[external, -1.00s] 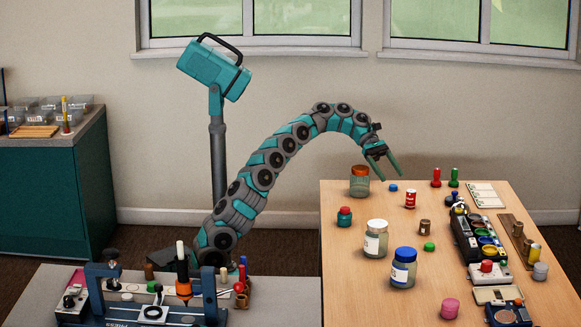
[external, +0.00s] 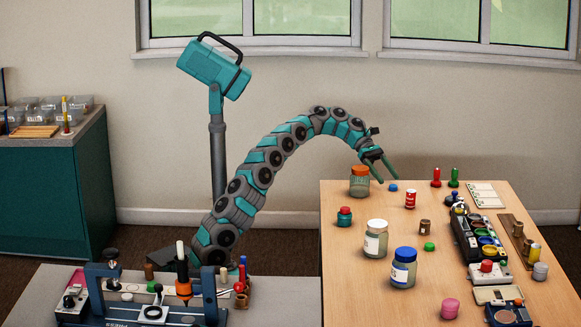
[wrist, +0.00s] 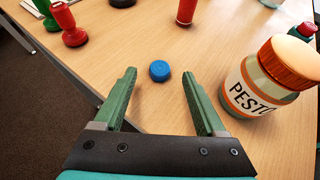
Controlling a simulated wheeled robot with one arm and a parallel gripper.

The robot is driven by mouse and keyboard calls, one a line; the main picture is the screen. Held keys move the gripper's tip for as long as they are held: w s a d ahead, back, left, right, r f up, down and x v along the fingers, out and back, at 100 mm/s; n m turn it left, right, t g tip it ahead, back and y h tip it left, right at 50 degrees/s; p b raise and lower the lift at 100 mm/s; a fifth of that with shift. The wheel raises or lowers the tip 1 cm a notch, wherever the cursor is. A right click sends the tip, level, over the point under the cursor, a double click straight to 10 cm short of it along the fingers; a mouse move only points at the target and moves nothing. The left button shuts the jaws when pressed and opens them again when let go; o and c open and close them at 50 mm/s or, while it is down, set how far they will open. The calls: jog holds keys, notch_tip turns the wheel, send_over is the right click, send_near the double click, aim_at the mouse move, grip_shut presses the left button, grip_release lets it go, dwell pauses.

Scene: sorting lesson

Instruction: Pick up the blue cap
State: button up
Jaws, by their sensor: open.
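The blue cap (external: 393,188) lies on the wooden table near its far edge, just right of the jar with the orange lid. In the wrist view the blue cap (wrist: 159,71) lies flat, ahead of the green fingertips and between their lines. My gripper (external: 390,172) is open and empty, pointing down at the table close above the cap. Its two fingers (wrist: 158,78) are spread wide in the wrist view, with bare table between them. A second jar has a blue lid (external: 405,254), which is on that jar.
The jar with the orange lid, labelled PESTO (wrist: 262,82), stands close to the right finger in the wrist view. The table's edge (wrist: 75,77) runs along the left.

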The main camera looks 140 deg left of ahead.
aim_at(393, 187)
jog(key=shift+x, duration=1.45)
jog(key=shift+s, duration=0.1)
grip_shut()
